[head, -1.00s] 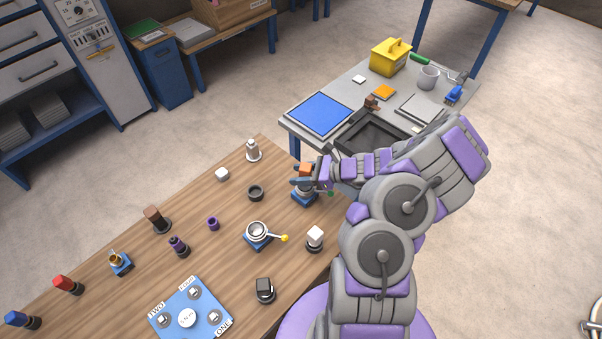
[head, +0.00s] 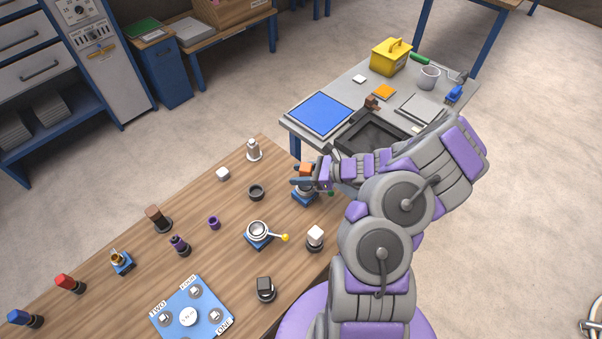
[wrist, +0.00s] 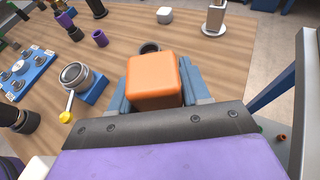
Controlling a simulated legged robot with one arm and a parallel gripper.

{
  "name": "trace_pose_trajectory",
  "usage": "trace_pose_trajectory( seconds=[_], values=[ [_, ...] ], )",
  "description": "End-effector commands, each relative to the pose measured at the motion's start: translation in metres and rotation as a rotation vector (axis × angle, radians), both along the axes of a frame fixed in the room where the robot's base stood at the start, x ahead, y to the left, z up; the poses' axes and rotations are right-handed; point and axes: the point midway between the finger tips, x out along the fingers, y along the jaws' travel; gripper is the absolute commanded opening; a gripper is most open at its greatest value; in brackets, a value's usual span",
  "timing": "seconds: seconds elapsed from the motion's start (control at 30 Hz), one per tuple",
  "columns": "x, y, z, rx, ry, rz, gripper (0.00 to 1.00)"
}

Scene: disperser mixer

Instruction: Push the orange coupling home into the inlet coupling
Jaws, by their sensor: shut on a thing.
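The orange coupling (head: 306,170) shows as an orange block between the fingers of my gripper (head: 303,181). In the wrist view the orange coupling (wrist: 152,80) fills the space between the two blue-grey fingers (wrist: 152,100), and my gripper is shut on it.
A blue-based ring fitting with a yellow-tipped lever (head: 259,233) stands to the lower left. A white-topped knob (head: 315,238), a dark ring (head: 256,192) and a white block (head: 222,174) stand nearby. A grey table with a sunken tray (head: 372,137) lies behind my arm.

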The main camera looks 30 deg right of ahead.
Motion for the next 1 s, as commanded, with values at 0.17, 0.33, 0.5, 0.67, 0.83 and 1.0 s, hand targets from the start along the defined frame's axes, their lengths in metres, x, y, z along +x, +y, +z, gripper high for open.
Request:
trace_pose_trajectory(
  seconds=[0.17, 0.33, 0.5, 0.67, 0.83, 1.0],
  values=[
    [0.000, 0.000, 0.001, 0.001, -0.001, 0.000, 0.08],
    [0.000, 0.000, 0.000, 0.000, 0.000, 0.001, 0.08],
    [0.000, 0.000, 0.000, 0.000, 0.000, 0.001, 0.08],
    [0.000, 0.000, -0.002, 0.000, 0.000, 0.001, 0.08],
    [0.000, 0.000, -0.005, 0.000, 0.000, 0.001, 0.08],
    [0.000, 0.000, -0.009, 0.000, 0.000, 0.001, 0.08]
  ],
)
